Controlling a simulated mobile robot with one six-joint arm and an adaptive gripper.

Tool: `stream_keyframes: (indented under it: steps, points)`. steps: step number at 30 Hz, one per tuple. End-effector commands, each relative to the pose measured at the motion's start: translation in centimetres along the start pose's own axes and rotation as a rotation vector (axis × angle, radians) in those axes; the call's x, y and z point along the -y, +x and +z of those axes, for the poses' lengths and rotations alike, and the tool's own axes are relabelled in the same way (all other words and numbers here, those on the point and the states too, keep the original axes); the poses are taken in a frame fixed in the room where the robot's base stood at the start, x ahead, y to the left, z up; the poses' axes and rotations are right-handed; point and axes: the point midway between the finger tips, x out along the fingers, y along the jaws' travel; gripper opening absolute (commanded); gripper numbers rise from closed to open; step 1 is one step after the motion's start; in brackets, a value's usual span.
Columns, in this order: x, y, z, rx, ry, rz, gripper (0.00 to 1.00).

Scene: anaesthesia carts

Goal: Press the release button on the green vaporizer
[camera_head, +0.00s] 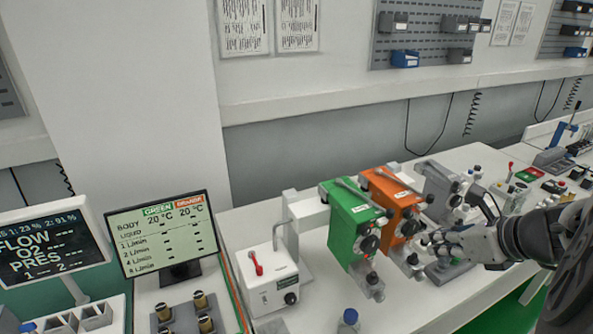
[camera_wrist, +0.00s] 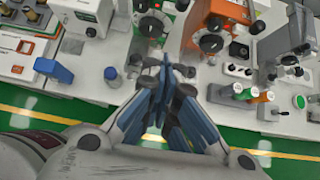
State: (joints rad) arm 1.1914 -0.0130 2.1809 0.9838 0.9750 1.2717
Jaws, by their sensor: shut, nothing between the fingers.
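The green vaporizer (camera_head: 350,222) is a green box with a dark dial on its front, left of the orange vaporizer (camera_head: 393,203) on the bench. In the wrist view, the green vaporizer's front (camera_wrist: 152,22) shows at the top with its dial. The release button itself is too small to make out. My gripper (camera_head: 425,240) is in front of the orange vaporizer, right of the green one. In the wrist view my gripper (camera_wrist: 166,68) has its fingertips together and empty, below the orange vaporizer's dial (camera_wrist: 211,42).
A white unit with a red lever (camera_head: 268,282) stands left of the green vaporizer. A grey unit (camera_head: 440,190) stands right of the orange one. A blue-capped bottle (camera_head: 349,320) is near the front edge. Monitors (camera_head: 165,232) stand at left.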

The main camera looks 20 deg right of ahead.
Motion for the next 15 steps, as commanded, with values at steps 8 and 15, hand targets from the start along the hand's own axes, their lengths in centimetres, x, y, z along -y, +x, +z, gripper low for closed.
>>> stream_keyframes:
  steps: [8, 15]
  points:
    - [0.3, -0.2, -0.1, 0.004, 0.016, -0.009, 0.0]
    - [0.2, 0.9, -0.1, 0.003, 0.013, -0.005, 0.0]
